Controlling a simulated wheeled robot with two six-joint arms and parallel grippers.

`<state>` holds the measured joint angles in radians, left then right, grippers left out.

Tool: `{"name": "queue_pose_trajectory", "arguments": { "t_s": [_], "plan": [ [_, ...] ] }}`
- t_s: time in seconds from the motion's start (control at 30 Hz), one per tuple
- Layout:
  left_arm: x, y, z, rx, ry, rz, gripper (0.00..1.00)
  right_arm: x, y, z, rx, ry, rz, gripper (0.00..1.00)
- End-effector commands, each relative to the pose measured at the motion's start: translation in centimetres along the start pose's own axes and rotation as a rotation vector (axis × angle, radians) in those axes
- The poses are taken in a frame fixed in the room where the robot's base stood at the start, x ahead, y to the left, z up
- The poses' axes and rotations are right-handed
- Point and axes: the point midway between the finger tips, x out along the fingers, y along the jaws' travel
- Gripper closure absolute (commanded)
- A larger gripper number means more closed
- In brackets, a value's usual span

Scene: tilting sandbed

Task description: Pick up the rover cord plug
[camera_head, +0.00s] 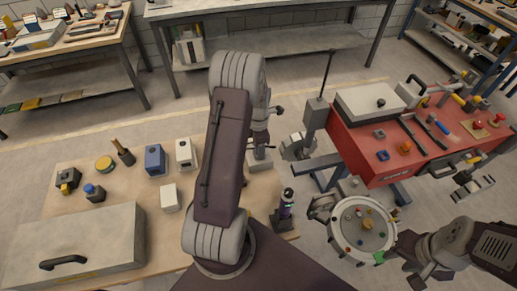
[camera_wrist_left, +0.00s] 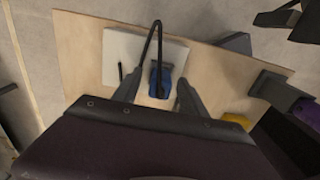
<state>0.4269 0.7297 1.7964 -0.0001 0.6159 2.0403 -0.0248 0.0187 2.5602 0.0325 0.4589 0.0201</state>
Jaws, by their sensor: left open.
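A blue plug (camera_wrist_left: 160,80) with a black looped cord lies on a pale plate (camera_wrist_left: 118,48) in the left wrist view; I take it for the rover cord plug. My left gripper (camera_wrist_left: 158,92) is open, with one finger on each side of the plug. I cannot tell whether they touch it. In the head view my left arm hides the plug and most of that gripper. My right gripper (camera_head: 407,262) is at the lower right, beside the rim of a round bed (camera_head: 338,239) with small coloured pieces; its jaw gap is unclear.
The wooden table (camera_head: 122,183) holds a grey lidded case (camera_head: 75,240), a blue box (camera_head: 155,160), a white box (camera_head: 184,153) and a purple-black item (camera_head: 286,205). A red bench (camera_head: 375,165) with tools stands at the right. Shelving and benches line the back.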

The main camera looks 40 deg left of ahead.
Motion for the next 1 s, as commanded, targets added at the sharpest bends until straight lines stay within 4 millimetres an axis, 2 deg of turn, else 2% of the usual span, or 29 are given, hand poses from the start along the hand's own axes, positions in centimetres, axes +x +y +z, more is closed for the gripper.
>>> {"name": "queue_pose_trajectory", "arguments": {
  "t_s": [0.1, 0.13, 0.3, 0.67, 0.77, 0.93, 1.0],
  "plan": [
    [0.0, 0.0, 0.0, 0.000, 0.000, 0.000, 0.50, 0.0, 0.0, 0.0, 0.000, 0.000, 0.000, 0.64],
    [0.0, 0.0, 0.0, 0.000, 0.000, 0.000, 0.53, 0.0, 0.0, 0.0, 0.000, 0.000, 0.000, 0.64],
    [-0.1, 0.0, 0.0, 0.000, 0.000, 0.000, 1.00, 0.0, 0.0, 0.0, 0.000, 0.000, 0.000, 0.64],
    [-0.4, 0.0, 0.0, 0.000, -0.001, 0.002, 1.00, 0.0, 0.0, 0.0, 0.000, 0.000, 0.000, 0.64],
    [-1.3, 0.1, 0.0, 0.000, -0.001, 0.003, 1.00, 0.1, 0.0, 0.0, 0.000, 0.000, 0.000, 0.64],
    [-4.5, 0.1, 0.1, 0.001, -0.003, 0.005, 1.00, 0.3, 0.0, 0.0, 0.000, 0.000, 0.000, 0.64],
    [-5.2, -0.4, 1.9, 0.006, -0.002, 0.004, 1.00, 0.5, 0.0, 0.0, 0.000, 0.000, 0.000, 0.64]
  ]
}}
